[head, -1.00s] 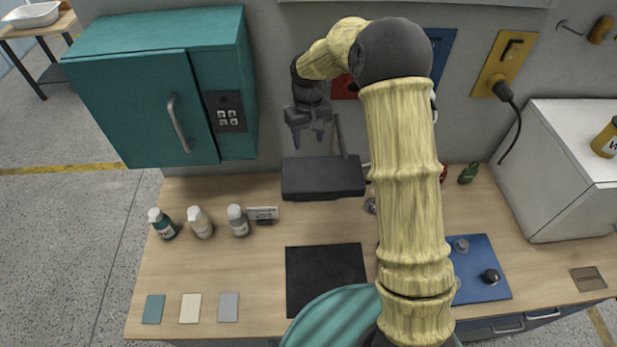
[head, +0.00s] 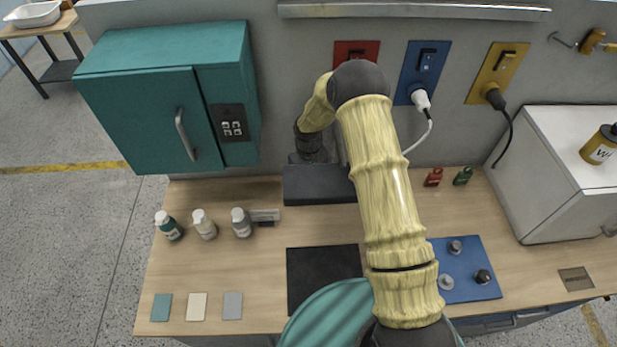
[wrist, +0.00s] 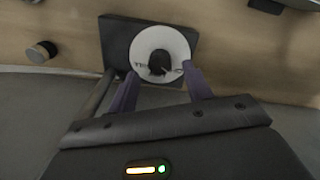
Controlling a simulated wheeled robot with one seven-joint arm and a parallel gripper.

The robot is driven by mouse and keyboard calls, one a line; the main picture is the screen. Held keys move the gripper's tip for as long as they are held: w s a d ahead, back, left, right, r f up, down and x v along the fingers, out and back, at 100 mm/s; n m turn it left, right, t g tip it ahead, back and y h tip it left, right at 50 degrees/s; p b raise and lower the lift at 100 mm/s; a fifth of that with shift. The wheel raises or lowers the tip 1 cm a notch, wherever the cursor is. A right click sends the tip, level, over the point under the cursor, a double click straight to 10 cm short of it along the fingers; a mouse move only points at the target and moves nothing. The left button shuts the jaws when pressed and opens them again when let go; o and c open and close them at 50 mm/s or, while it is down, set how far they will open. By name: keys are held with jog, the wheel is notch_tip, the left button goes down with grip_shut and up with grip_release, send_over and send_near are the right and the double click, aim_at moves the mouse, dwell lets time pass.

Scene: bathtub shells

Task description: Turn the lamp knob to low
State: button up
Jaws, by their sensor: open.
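In the wrist view a black knob (wrist: 159,63) sits at the middle of a round white dial (wrist: 146,37) with dark lettering, too small to read. The dial is on a dark block (wrist: 115,37). My gripper (wrist: 160,73) is open, its two fingers apart at the dial's near side, one to each side of the knob. Nothing is held. In the head view the dark lamp block (head: 318,186) stands at the back of the bench, and my gripper is just above and behind it, mostly hidden. The dial face does not show there.
A teal cabinet (head: 150,110) hangs left of my arm. Several bottles, one of them white-capped (head: 204,225), stand on the bench. A black mat (head: 322,265) and a blue panel with knobs (head: 470,255) lie in front. Red, blue and yellow (head: 497,70) switch plates are on the wall.

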jog(key=shift+f+p, duration=0.4)
jog(key=shift+f, duration=1.2)
jog(key=c, duration=1)
